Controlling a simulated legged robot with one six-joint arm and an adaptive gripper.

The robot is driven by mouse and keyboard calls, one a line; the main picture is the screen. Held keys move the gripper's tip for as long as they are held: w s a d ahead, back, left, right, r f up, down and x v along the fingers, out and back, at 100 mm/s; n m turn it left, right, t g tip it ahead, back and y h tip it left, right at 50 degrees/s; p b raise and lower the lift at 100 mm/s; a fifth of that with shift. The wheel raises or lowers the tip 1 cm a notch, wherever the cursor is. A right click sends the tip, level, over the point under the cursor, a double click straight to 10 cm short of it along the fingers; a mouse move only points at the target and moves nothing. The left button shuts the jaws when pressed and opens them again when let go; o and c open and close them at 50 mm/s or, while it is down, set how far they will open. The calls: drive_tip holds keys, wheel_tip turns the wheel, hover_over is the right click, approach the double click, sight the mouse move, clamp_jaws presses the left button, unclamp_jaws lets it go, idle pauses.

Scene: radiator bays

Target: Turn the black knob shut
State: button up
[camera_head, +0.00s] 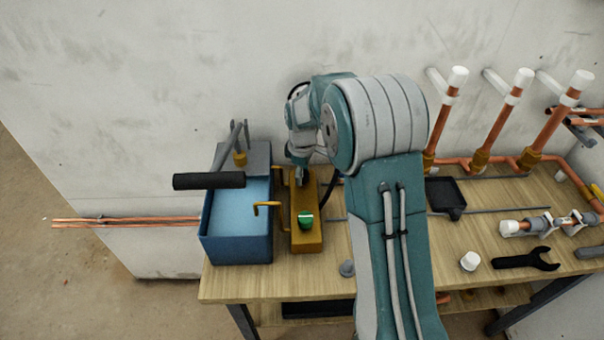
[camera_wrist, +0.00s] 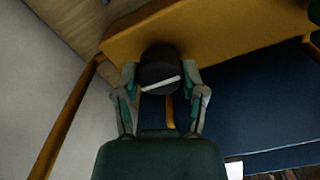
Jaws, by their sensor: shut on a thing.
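The black knob (camera_wrist: 158,65) is round, with a white line across its face, and sits on the brass-coloured block (camera_wrist: 220,30). In the wrist view the line runs nearly crosswise, its right end slightly higher. My gripper (camera_wrist: 161,78) has one finger on each side of the knob and is shut on it. In the head view my gripper (camera_head: 300,174) reaches down to the far end of the block (camera_head: 307,242) and hides the knob. A green knob (camera_head: 306,220) with a white mark sits near the block's front end.
A blue bin (camera_head: 236,252) stands left of the block, with a black-handled tool (camera_head: 208,181) above it. Bent brass pipes (camera_head: 264,205) leave the block's left side. Copper risers (camera_head: 493,125), a black tray (camera_head: 446,194) and a wrench (camera_head: 526,260) are to the right.

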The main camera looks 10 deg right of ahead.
drive_tip(key=shift+f+m, duration=0.1)
drive_tip(key=shift+m, duration=0.2)
drive_tip(key=m, duration=0.8)
drive_tip(key=shift+m, duration=0.3)
drive_tip(key=m, duration=0.4)
drive_tip(key=shift+s+f+m, duration=0.1)
drive_tip(key=shift+m, duration=2.1)
drive_tip(key=o, duration=1.2)
drive_tip(key=shift+c, duration=0.2)
